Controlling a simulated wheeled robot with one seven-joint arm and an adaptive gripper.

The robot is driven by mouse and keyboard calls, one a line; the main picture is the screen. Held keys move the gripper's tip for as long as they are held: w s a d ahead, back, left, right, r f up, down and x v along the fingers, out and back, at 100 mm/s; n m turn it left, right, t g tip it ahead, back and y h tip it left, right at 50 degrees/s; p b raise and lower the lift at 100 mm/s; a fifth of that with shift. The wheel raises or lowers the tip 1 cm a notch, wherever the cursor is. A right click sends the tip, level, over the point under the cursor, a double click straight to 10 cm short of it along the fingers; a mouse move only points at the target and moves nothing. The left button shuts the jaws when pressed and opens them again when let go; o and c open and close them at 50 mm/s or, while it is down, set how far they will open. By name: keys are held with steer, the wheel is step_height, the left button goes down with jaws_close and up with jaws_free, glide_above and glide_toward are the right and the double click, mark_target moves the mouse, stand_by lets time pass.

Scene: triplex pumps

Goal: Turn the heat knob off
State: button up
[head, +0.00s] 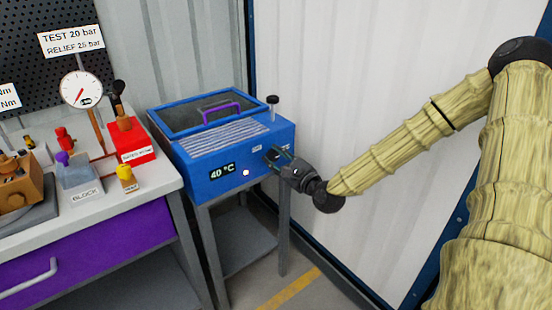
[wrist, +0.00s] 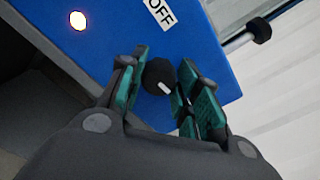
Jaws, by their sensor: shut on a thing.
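The heat knob (wrist: 158,73) is small and black with a white mark on its face. It sits on the front of a blue heater box (head: 236,184). My gripper (head: 277,156) reaches the box's front from the right. In the wrist view my gripper (wrist: 163,70) has its green-padded fingers on both sides of the knob, shut on it. A white OFF label (wrist: 160,12) lies beyond the knob. The box's display (head: 221,171) reads 40 °C, and a small lamp (head: 246,173) beside it is lit. In the head view my gripper hides the knob.
A bench (head: 177,183) with a gauge (head: 81,90), a red box and small fittings stands to the left. A pale corrugated wall is behind.

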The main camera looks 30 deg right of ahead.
steer(key=n+p, duration=0.1)
steer(key=n, duration=0.6)
steer(key=n+p, duration=0.1)
steer(key=n, duration=0.2)
steer(key=shift+a+f+n, duration=0.1)
steer(key=shift+n, duration=0.2)
steer(key=n, duration=0.3)
steer(key=shift+n, duration=0.3)
steer(key=n, duration=0.6)
steer(key=shift+f, duration=0.2)
steer(key=shift+f+n, duration=0.1)
steer(key=shift+n, duration=2.6)
steer(key=o, duration=1)
